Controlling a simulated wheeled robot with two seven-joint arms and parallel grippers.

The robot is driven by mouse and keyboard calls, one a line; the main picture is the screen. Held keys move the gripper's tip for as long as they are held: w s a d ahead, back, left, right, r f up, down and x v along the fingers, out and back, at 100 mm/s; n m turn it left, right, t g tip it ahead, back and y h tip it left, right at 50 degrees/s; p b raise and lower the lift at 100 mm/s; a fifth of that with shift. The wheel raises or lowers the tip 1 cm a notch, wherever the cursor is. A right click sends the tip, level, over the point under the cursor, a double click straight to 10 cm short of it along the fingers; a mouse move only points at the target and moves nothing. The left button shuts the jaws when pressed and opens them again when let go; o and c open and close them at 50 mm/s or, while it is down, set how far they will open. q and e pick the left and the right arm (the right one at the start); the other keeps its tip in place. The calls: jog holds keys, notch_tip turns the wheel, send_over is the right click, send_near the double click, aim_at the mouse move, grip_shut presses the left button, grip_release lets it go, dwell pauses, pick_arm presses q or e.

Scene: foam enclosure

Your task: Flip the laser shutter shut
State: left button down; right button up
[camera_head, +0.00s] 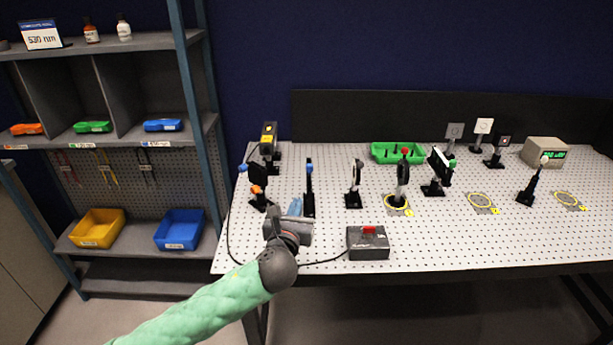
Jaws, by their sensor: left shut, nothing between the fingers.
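A black post-mounted part with a square black plate (258,173), a blue tip and an orange piece stands at the left of the perforated table, in front of the laser (269,140); it looks like the shutter. I cannot tell whether its plate is in the beam line. My left gripper (296,206) comes in over the table's front left. It is shut and empty, to the right of and nearer than the shutter, close to a thin black post mount with a blue top (309,184). My right gripper is not in view.
A grey box with a red switch (368,243) sits at the table's front edge, right of my gripper, with a black cable. Several optic mounts (354,185) stand in a row rightward. A green tray (398,152) and a display box (545,152) are behind. Shelves (110,133) stand left.

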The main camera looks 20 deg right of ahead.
pick_arm(q)
jog(key=p, duration=0.5)
send_near(308, 169)
jog(key=x, duration=0.5)
jog(key=shift+s+d, duration=0.1)
jog(key=shift+p+x, duration=0.3)
jog(key=shift+x, duration=0.65)
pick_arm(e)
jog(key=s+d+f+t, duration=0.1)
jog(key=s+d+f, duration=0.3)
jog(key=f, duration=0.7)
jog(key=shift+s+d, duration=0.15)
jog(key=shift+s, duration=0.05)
pick_arm(q)
jog(key=x, duration=0.4)
jog(key=shift+w+a+f, duration=0.1)
jog(key=shift+w+a, duration=0.15)
jog(key=shift+a, duration=0.1)
jog(key=shift+w+r, duration=0.25)
jog(key=shift+w, duration=0.15)
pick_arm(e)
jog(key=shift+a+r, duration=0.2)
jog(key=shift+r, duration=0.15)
